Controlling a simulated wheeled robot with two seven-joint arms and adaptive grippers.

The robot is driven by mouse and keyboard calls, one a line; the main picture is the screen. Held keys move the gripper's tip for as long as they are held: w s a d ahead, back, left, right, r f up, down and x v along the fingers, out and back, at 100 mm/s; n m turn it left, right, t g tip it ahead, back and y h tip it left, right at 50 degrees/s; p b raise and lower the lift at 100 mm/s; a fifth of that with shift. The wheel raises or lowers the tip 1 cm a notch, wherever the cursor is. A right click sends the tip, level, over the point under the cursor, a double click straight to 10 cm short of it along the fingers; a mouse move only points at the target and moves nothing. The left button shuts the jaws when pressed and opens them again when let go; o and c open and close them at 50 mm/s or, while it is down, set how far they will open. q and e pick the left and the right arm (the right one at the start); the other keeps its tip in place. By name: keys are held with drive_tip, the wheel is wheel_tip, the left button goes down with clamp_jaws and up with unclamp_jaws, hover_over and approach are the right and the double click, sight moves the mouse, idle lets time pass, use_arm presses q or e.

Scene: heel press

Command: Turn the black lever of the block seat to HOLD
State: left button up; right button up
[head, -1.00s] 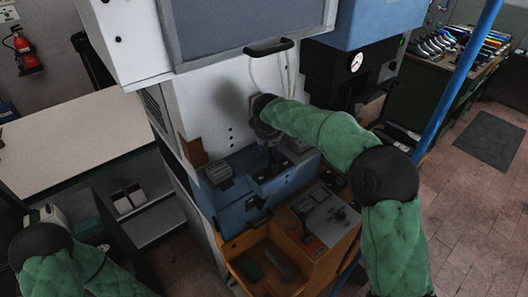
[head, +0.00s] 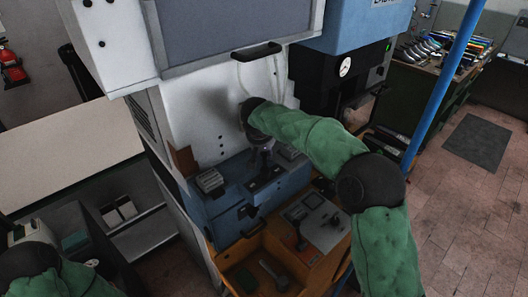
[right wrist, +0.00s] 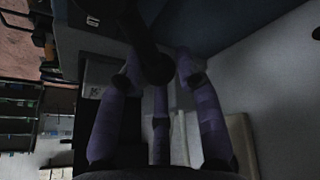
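My right gripper (head: 264,150) hangs in front of the white machine, just above the blue block seat (head: 222,203). In the right wrist view its purple fingers (right wrist: 158,70) are spread apart. A black bar with a rounded end (right wrist: 155,66), which looks like the lever, reaches in from the top between the fingertips. A gap seems to show on each side, and I cannot tell whether any finger touches it. A small black part (head: 247,211) sticks out at the front of the block seat. No HOLD marking is readable. My left gripper is out of view; only my left arm shows at lower left.
An orange tray (head: 232,262) and a control panel (head: 316,222) sit below the block seat. A black handle (head: 257,51) juts out above my right gripper. A blue post (head: 440,85) stands to the right. A pale table (head: 65,150) is at left.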

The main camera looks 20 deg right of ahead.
drive_tip(key=shift+o, duration=0.9)
drive_tip(key=shift+w+r, duration=0.1)
drive_tip(key=shift+r, duration=0.05)
drive_tip(key=v, duration=1.1)
drive_tip(key=shift+r, duration=0.35)
drive_tip(key=shift+a, duration=0.1)
